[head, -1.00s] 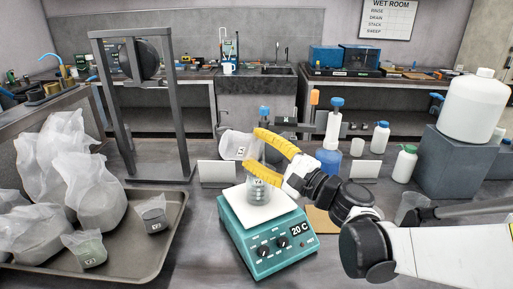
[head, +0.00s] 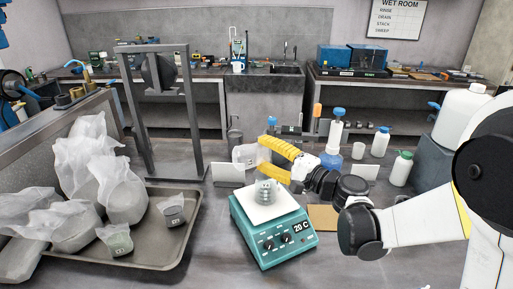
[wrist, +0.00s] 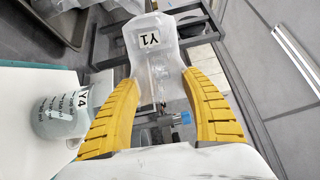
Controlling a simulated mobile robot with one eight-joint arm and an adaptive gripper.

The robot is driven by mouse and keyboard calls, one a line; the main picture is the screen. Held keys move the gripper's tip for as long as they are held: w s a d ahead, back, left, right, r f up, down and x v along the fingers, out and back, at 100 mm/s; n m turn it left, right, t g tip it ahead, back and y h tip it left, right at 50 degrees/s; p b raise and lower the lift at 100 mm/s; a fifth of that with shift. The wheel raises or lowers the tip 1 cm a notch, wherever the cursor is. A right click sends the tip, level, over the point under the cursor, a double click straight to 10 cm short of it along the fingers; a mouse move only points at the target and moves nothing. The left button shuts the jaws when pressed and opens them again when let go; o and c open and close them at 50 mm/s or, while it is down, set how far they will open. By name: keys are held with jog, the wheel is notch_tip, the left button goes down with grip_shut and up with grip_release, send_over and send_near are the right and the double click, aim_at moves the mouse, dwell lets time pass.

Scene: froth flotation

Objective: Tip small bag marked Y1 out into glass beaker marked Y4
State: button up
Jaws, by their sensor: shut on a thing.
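The small bag marked Y1 (wrist: 158,55) is pale and translucent, and its label faces the wrist camera. My gripper (wrist: 163,82) has its yellow fingers closed around the bag's sides. In the head view the bag (head: 243,154) shows at the fingertips of my gripper (head: 264,150), held above the bench. The glass beaker marked Y4 (head: 267,191) stands upright on the white top of the teal hotplate, below the gripper. The beaker also shows beside the left finger in the wrist view (wrist: 60,120). Its lower part looks greyish; I cannot tell whether that is contents.
The teal hotplate (head: 275,238) reads 20 C. A tray (head: 160,252) with several bags is at the left. A dark metal frame (head: 190,120) stands behind it. White bottles (head: 401,168) and a blue-capped flask (head: 332,158) stand at the right.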

jog(key=n+p, duration=0.2)
jog(key=r+n+h+p, duration=0.1)
jog(key=n+p, duration=0.1)
jog(key=shift+r+g+h, duration=0.2)
jog(key=shift+g+h, duration=0.1)
jog(key=shift+g, duration=0.1)
jog(key=n+h+p, duration=0.1)
jog(key=n+p, duration=0.1)
jog(key=n+h+p, duration=0.1)
jog(key=n+p, duration=0.1)
jog(key=shift+r+p, duration=0.35)
jog(key=shift+p, duration=0.05)
jog(key=shift+d+r+n+h+p, duration=0.1)
jog(key=shift+r+n+h+p, duration=0.35)
jog(key=shift+n, duration=0.45)
jog(key=n+h, duration=0.1)
jog(key=n+h+p, duration=0.1)
jog(key=shift+d+r+n+t, duration=0.1)
jog(key=shift+r+n+t, duration=0.2)
jog(key=shift+r, duration=0.05)
jog(key=shift+w+d+r+n+t+h, duration=0.15)
jog(key=shift+n+h, duration=0.15)
jog(key=shift+n, duration=0.15)
jog(key=shift+w+d+r+n+t+h, duration=0.15)
jog(key=shift+n+h, duration=0.1)
jog(key=shift+n, duration=0.2)
jog(key=shift+s+f, duration=0.1)
jog(key=shift+f, duration=0.1)
